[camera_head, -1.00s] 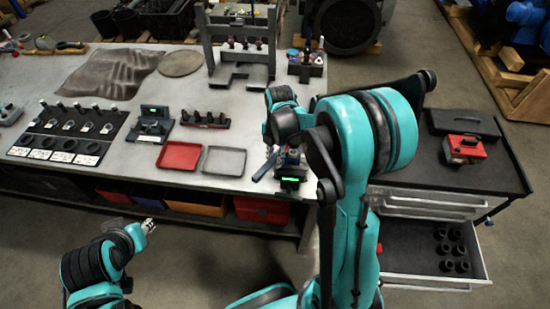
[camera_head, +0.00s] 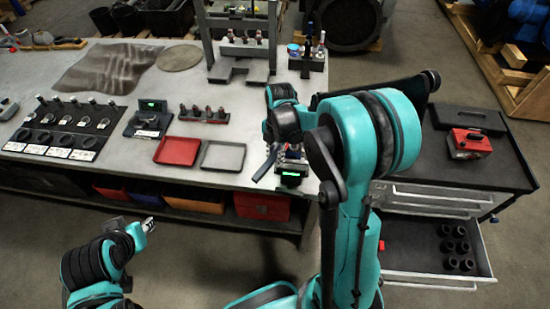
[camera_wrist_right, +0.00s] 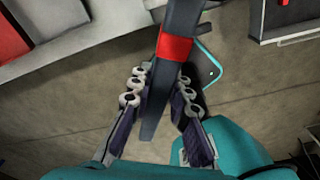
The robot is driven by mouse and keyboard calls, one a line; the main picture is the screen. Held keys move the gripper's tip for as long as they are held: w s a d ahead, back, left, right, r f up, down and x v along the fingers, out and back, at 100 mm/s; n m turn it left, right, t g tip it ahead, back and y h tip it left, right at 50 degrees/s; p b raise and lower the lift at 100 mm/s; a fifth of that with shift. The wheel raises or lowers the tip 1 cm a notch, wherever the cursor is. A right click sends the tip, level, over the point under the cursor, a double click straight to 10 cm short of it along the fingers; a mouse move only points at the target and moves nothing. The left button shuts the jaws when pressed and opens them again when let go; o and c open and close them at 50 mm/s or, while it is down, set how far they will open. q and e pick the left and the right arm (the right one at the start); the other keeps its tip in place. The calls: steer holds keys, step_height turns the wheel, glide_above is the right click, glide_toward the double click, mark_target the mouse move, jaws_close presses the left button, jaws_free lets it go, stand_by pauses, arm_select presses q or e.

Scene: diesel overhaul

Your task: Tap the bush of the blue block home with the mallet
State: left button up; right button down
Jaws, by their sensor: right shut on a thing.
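My right gripper (camera_wrist_right: 162,92) is shut on a dark bar with a red band, which looks like the mallet's handle (camera_wrist_right: 176,48). The handle runs between the fingers; its head is not clear. In the head view the right gripper (camera_head: 277,155) is at the bench's front edge, partly hidden by my arm. A small fixture with a green light (camera_head: 291,174) stands just beside it. I cannot make out the blue block or its bush there. My left gripper (camera_head: 149,225) is low in front of the bench, away from everything, too small to read.
A red tray (camera_head: 177,151) and a grey tray (camera_head: 222,157) lie left of the right gripper. A press frame (camera_head: 243,72) stands behind. A tool cart with an open drawer (camera_head: 438,270) is at the right. Another green-lit fixture (camera_head: 150,120) stands further left.

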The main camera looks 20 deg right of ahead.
steer(key=shift+r, duration=0.55)
arm_select(q)
steer(key=shift+r, duration=0.35)
arm_select(e)
steer(key=shift+d, duration=0.1)
steer(key=shift+w+d+r+y, duration=0.1)
steer(key=shift+r+y, duration=0.35)
steer(key=shift+y, duration=0.05)
steer(key=shift+r+g, duration=0.15)
steer(key=shift+g, duration=0.15)
arm_select(q)
steer(key=shift+d, duration=0.1)
steer(key=shift+f, duration=0.1)
